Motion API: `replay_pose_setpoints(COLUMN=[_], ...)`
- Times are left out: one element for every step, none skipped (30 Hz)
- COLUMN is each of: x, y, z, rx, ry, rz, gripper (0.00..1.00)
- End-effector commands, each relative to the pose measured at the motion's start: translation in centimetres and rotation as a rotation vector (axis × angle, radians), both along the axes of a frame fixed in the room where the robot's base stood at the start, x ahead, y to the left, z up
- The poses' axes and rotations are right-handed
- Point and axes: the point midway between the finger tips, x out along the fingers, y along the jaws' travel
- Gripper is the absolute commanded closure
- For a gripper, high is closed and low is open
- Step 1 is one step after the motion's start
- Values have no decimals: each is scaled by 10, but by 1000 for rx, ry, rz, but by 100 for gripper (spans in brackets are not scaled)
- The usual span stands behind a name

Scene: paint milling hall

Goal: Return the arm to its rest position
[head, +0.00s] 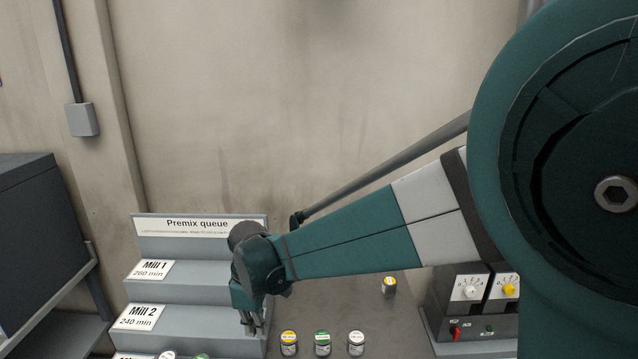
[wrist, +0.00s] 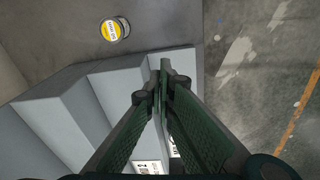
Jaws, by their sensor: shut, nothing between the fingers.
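My gripper (head: 253,330) hangs downward in the head view, in front of the right part of the stepped grey rack (head: 197,299) labelled "Premix queue". In the wrist view my gripper (wrist: 162,75) is shut with its fingertips together and nothing between them. The rack's steps (wrist: 112,90) lie below and to the left of the fingers there. My teal and white arm reaches in from the right and hides part of the table and wall.
Jars with yellow (head: 289,342), green (head: 322,342) and white (head: 356,343) lids stand on the dark table, right of the rack. A control box (head: 477,303) with dials stands at right. A dark cabinet (head: 35,240) is at left.

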Motion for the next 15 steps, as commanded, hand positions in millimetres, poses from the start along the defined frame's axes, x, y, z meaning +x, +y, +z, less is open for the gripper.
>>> replay_pose_setpoints(x=[-1, -1, -2, -2, -3, -3, -4, -5, -7, -8, -8, -10, -11, -12, -14], y=[-12, -18, -25, -31, -37, -45, -51, -57, -64, -70, -76, -83, -89, -95, -102], z=[5, 9, 13, 16, 19, 23, 26, 29, 32, 35, 38, 41, 44, 46, 49], rx=[6, 11, 17, 20, 25, 31, 36, 39, 45, 49, 54, 60, 64, 68, 75], ry=[-8, -14, -19, -24, -29, -36, -41, -46, -52, -58, -63, -69, -73, -78, -85], rz=[-28, -44, -67, -82, -99, -122, -138, -154, -177, -193, -209, -232, -248, -265, -287], gripper=[100, 100, 100, 100, 100, 100, 100, 100, 100, 100, 100, 100, 100, 100, 100])
